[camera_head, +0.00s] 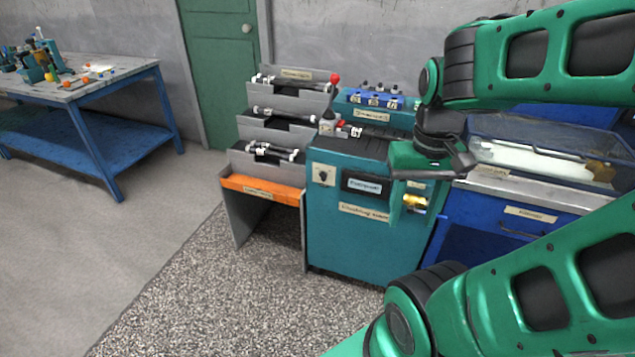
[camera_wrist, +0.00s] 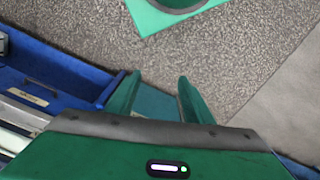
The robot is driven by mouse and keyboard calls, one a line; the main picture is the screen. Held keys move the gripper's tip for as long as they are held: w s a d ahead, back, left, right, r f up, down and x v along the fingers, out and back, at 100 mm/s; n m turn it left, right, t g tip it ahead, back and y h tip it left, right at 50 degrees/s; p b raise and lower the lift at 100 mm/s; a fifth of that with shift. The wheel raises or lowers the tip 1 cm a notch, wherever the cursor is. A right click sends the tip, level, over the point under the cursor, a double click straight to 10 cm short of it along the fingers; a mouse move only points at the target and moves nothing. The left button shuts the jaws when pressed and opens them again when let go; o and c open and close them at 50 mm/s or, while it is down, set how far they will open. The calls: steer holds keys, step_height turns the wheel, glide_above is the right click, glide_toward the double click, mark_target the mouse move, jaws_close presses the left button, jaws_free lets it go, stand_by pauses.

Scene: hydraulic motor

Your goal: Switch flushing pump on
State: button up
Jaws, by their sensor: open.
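The teal flushing cabinet (camera_head: 345,235) stands in the middle of the head view. A pale square plate with a dark rotary switch (camera_head: 324,174) is on the upper left of its front. A dark display panel (camera_head: 366,186) sits to the right of the switch. A brass fitting (camera_head: 415,202) is on the front's right side. My gripper (camera_head: 398,177) is in front of the cabinet's upper right part, apart from the switch and to its right. In the wrist view my gripper's two fingers (camera_wrist: 155,98) are spread with nothing between them. The switch is not identifiable in the wrist view.
A grey rack (camera_head: 240,220) with hoses and an orange shelf stands left of the cabinet. A blue bench (camera_head: 525,222) with a clear-covered tray stands right. A red-knobbed lever (camera_head: 334,79) rises from the cabinet's top. A blue worktable (camera_head: 90,92) is far left. The floor in front is clear.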

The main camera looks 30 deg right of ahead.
steer(key=w+d+f+n+g+h, duration=0.1)
steer(key=w+d+f+h, duration=0.1)
steer(key=w+d+f, duration=0.3)
steer(key=w+d+f+n+g+h, duration=0.1)
steer(key=w+d+f+n+h, duration=0.1)
steer(key=w+f, duration=0.35)
steer(key=n+t+h, duration=1)
steer(key=n+t, duration=0.3)
steer(key=n, duration=0.7)
glide_toward(321, 179)
steer(key=x, duration=0.9)
steer(key=shift+c, duration=0.4)
